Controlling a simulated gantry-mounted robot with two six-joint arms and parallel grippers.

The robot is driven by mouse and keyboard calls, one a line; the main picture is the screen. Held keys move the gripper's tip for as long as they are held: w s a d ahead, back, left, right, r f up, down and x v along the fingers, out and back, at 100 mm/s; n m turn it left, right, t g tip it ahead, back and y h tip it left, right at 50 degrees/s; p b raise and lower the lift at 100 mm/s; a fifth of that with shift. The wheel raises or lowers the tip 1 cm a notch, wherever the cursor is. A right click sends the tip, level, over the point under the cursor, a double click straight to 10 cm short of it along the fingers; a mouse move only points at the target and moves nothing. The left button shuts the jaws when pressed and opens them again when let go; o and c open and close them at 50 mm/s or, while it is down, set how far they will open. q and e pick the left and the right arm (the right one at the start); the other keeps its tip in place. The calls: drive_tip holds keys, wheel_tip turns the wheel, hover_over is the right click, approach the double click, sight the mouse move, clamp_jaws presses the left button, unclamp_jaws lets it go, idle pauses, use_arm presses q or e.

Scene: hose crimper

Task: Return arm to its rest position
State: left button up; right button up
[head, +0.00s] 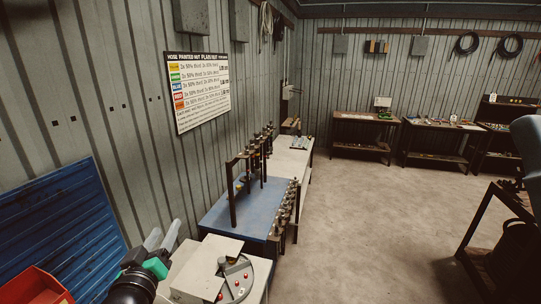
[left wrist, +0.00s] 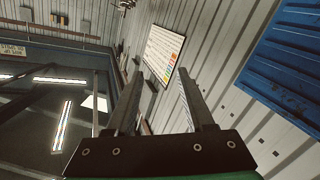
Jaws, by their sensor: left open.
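My left gripper (head: 163,236) is at the lower left of the head view, raised in front of the corrugated wall and left of the white machine. In the left wrist view its two dark fingers (left wrist: 158,90) stand apart with nothing between them. It is open and empty. The white machine (head: 196,274) has a round grey dial face with red buttons. My right gripper is not in view.
A blue-topped bench (head: 235,212) with metal posts stands beyond the machine. A red bin (head: 35,288) and blue panel (head: 62,225) are at left. A sign (head: 198,90) hangs on the wall. Dark workbenches (head: 365,134) line the back. The middle floor is clear.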

use_arm(q)
drive_tip(key=s+d+r+m+t+h, duration=0.1)
drive_tip(key=s+d+r+t, duration=0.15)
drive_tip(key=r, duration=0.45)
drive_tip(key=s+d+r+m+t, duration=0.1)
drive_tip(key=s+d+r+t, duration=0.1)
drive_tip(key=s+r, duration=0.35)
drive_tip(key=s+d+r+m+t+h, duration=0.1)
drive_tip(key=s+d+r+t, duration=0.1)
drive_tip(key=r, duration=0.6)
drive_tip(key=s+d+r+m+t+h, duration=0.1)
drive_tip(key=s+r+m+t, duration=0.3)
drive_tip(key=s+r, duration=0.5)
drive_tip(key=s+h, duration=0.1)
drive_tip(key=s, duration=0.2)
drive_tip(key=shift+s+h, duration=0.3)
drive_tip(key=shift+s, duration=0.05)
